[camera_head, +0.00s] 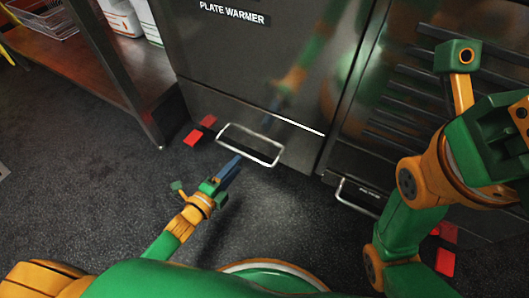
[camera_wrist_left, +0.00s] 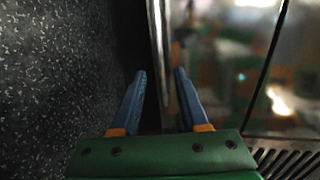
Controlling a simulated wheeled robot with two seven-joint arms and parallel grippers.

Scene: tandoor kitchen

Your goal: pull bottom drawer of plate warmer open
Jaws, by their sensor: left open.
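The plate warmer (camera_head: 235,60) is a dark steel cabinet with a white label. Its bottom drawer (camera_head: 210,102) looks shut and has a pale metal bar handle (camera_head: 272,160). My left gripper (camera_head: 232,168) reaches from below, its blue fingertips at the handle's outer bar. In the left wrist view my left gripper (camera_wrist_left: 160,75) is open, and the handle bar (camera_wrist_left: 157,35) runs lengthwise between its two fingers in the picture. I cannot tell whether it touches them. The right arm stands at the right; its fingertips do not show.
Another steel unit with slats (camera_head: 405,115) and a lower handle (camera_head: 355,195) adjoins at the right. A shelf table (camera_head: 75,60) with a wire basket (camera_head: 38,15) stands at the left. Red feet (camera_head: 193,137) are near the floor. Dark floor (camera_head: 90,190) in front is clear.

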